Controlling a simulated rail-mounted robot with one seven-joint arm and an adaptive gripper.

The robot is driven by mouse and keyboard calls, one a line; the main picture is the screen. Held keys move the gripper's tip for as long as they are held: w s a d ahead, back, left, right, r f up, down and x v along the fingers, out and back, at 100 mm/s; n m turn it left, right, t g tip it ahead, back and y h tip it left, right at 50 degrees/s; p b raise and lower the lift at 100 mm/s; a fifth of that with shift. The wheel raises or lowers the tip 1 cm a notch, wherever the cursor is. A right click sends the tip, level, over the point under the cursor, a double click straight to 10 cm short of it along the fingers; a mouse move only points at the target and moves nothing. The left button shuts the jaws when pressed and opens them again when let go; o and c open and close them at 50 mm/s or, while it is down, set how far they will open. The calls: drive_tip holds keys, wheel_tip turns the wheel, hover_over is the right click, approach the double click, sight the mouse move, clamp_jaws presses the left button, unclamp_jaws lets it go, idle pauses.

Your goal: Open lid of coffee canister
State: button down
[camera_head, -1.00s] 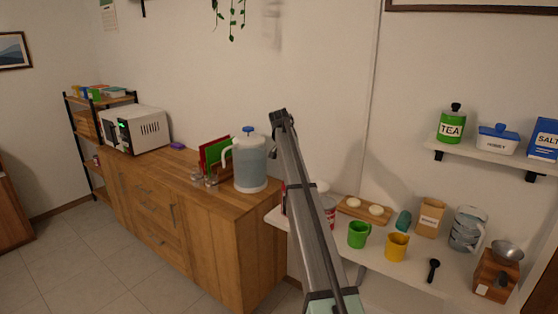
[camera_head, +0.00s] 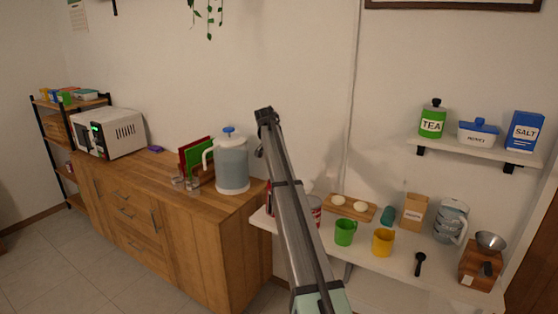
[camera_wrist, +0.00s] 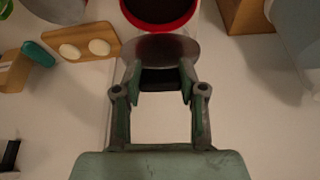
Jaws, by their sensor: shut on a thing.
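The coffee canister (camera_wrist: 160,22) shows at the top of the wrist view as a red rim around a dark inside. In the head view, part of a red-and-white canister (camera_head: 315,207) shows beside my arm; the arm hides much of it. My gripper (camera_wrist: 159,82) is shut on a dark grip below a round grey lid (camera_wrist: 160,48) in the wrist view. The lid is off to the near side of the canister's opening and overlaps its edge in the picture. I cannot tell the gap between them. My fingertips are hidden behind my arm in the head view.
A wooden board (camera_head: 352,207) with two pale round items, a green mug (camera_head: 345,232) and a yellow mug (camera_head: 383,242) stand right of the canister. A paper bag (camera_head: 415,211) is behind. The wooden cabinet with a water jug (camera_head: 232,165) is at left. Shelf front is partly clear.

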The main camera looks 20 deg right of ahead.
idle(0.4)
drive_tip(key=c, duration=0.6)
unclamp_jaws()
drive_tip(key=shift+c, duration=0.2)
drive_tip(key=shift+r, duration=0.15)
drive_tip(key=v, duration=1.1)
drive_tip(key=shift+r, duration=0.35)
drive_tip(key=shift+s+a, duration=0.1)
